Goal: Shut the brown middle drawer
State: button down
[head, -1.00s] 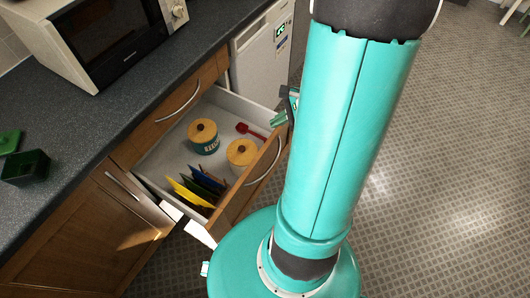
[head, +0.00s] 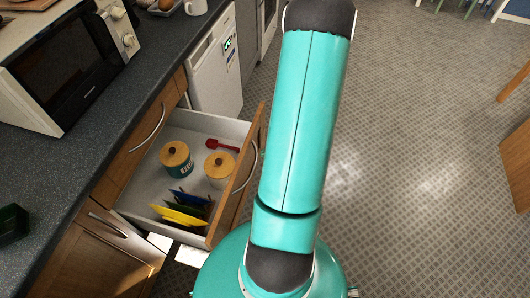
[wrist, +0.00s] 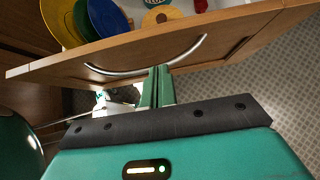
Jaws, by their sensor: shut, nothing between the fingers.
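The brown middle drawer (head: 236,188) is pulled well out from the counter front in the head view. Its wooden front carries a curved metal handle (head: 246,170). The drawer front also fills the upper part of the wrist view (wrist: 120,50), with the handle (wrist: 150,67) across its middle. My gripper (wrist: 155,84) is shut and empty in the wrist view, its green fingers pointing at the drawer front beside the handle. I cannot tell whether the fingertips touch it. In the head view my arm hides the gripper.
The drawer holds two wooden-lidded jars (head: 176,160), a red scoop (head: 222,146) and several coloured plates (head: 180,214). A closed drawer with a handle (head: 148,130) sits to its upper left. A microwave (head: 65,65) stands on the counter.

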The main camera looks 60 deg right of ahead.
aim_at(246, 159)
jog(key=x, duration=0.7)
jog(key=shift+w+f, duration=0.1)
jog(key=shift+w, duration=0.15)
